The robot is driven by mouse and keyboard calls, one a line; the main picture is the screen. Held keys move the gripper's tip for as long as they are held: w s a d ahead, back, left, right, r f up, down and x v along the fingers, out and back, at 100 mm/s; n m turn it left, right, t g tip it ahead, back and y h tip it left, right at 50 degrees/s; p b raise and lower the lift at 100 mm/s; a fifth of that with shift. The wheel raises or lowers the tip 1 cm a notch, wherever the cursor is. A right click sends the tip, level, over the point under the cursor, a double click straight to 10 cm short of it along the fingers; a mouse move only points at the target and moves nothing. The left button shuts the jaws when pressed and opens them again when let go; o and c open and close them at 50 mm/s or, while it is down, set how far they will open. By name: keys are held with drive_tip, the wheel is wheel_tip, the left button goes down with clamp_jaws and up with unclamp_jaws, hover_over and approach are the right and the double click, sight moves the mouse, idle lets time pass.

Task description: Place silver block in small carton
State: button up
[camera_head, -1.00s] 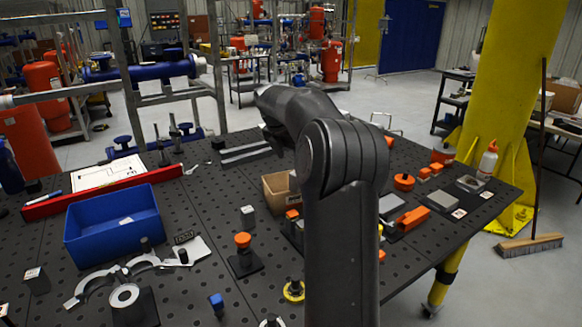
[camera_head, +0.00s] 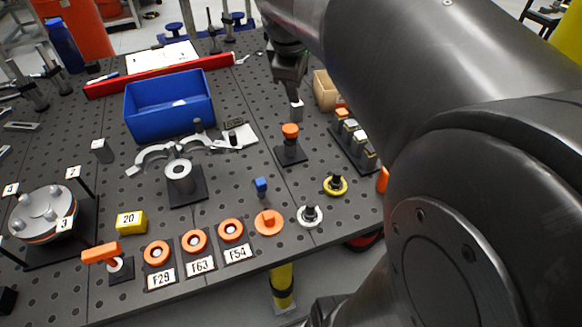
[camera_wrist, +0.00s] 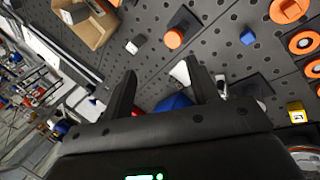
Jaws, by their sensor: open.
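A small silver block (camera_head: 297,110) stands on the perforated dark table, left of the small carton. In the wrist view the silver block (camera_wrist: 132,46) lies beyond the tip of the left finger, outside the gap. The small tan carton (camera_head: 325,92) is partly hidden behind my arm. It also shows in the wrist view (camera_wrist: 93,33), open, with a grey item in it.
An orange-knobbed part (camera_head: 290,132) stands just in front of the block. A row of small fixtures (camera_head: 355,137) lies right of it. A blue bin (camera_head: 170,107) stands to the left. Another small grey block (camera_head: 101,150) sits farther left.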

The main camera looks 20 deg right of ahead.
drive_tip(key=s+a+f+m+y, duration=0.1)
drive_tip(key=s+a+f+m, duration=0.1)
drive_tip(key=s, duration=0.3)
drive_tip(key=s+a+f+m+t+y, duration=0.1)
drive_tip(key=s+a+f+m, duration=0.2)
drive_tip(key=s+m, duration=0.2)
drive_tip(key=s+a+f+m+y, duration=0.1)
drive_tip(key=s+a+f+m, duration=0.1)
drive_tip(key=s, duration=0.5)
drive_tip(key=shift+s+a+f+m+t, duration=0.25)
drive_tip(key=shift+a+f+m+t, duration=0.1)
drive_tip(key=shift+m, duration=0.35)
drive_tip(key=shift+o, duration=0.5)
drive_tip(key=shift+r, duration=0.1)
